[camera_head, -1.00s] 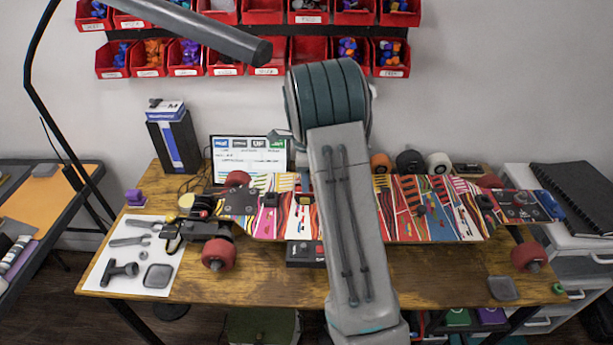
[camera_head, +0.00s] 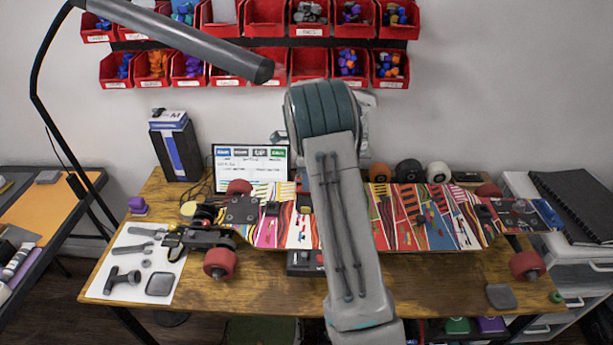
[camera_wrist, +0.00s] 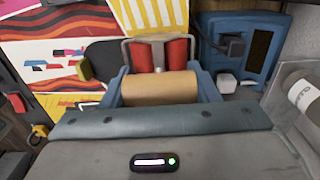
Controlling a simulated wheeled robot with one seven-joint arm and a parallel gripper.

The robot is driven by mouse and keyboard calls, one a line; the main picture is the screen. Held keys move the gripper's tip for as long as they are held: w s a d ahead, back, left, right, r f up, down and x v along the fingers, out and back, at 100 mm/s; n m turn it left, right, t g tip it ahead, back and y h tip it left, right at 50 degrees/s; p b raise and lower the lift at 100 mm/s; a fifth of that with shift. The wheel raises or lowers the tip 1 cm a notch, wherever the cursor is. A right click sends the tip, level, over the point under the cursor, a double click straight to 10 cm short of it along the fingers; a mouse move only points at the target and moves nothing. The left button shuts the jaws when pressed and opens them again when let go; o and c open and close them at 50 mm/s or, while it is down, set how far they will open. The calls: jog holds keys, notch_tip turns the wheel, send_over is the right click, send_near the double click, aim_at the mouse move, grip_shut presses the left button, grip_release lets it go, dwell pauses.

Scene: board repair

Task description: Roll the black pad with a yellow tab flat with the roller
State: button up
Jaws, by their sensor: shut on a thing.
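The black pad (camera_wrist: 103,57) with its yellow tab (camera_wrist: 85,69) shows in the wrist view, on the patterned skateboard deck, left of the roller. The roller (camera_wrist: 174,52) has a red cylinder in a metal frame and a tan handle (camera_wrist: 160,88). My gripper (camera_wrist: 160,82) is shut on the tan handle, between its blue-grey fingers. The red cylinder overlaps the pad's right side in the picture; I cannot tell whether they touch. In the head view my arm hides the gripper and the roller. The skateboard (camera_head: 285,230) lies across the table there.
The wooden table (camera_head: 420,285) has free room at its front. A white sheet with tools (camera_head: 135,265) lies left, and wheels (camera_head: 409,171) stand behind the board. A lamp arm (camera_head: 180,38) hangs above.

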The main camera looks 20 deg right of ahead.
jog(key=shift+s, duration=0.1)
jog(key=shift+r+p, duration=2.3)
jog(key=shift+r, duration=1.15)
